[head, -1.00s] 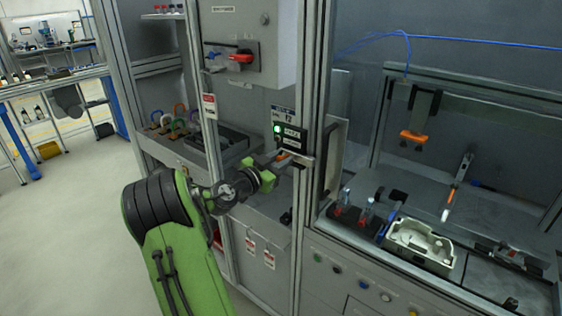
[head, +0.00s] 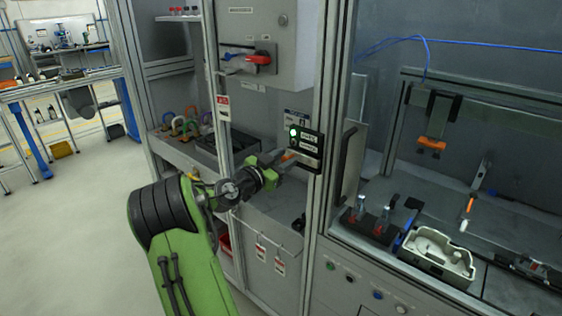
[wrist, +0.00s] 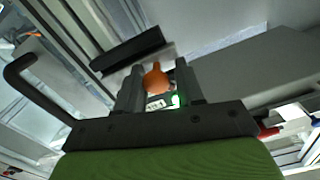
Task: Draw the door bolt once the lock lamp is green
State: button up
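My gripper (head: 281,158) reaches in from the left at bolt height. A green glow shows beside the right finger. The bolt's far end is largely hidden by the fingers and bracket.
The door has a dark handle (head: 347,160) right of the post. A red rotary switch (head: 260,58) is on the cabinet above. Coloured padlocks (head: 185,125) stand on a shelf at left. Tags (head: 279,266) hang below my gripper.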

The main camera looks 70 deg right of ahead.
jog(key=shift+w+a+f, duration=0.15)
jog(key=shift+w+a, duration=0.15)
jog(key=shift+a, duration=0.05)
jog(key=b+v, duration=0.2)
jog(key=v, duration=1.3)
jog(key=shift+s, duration=0.1)
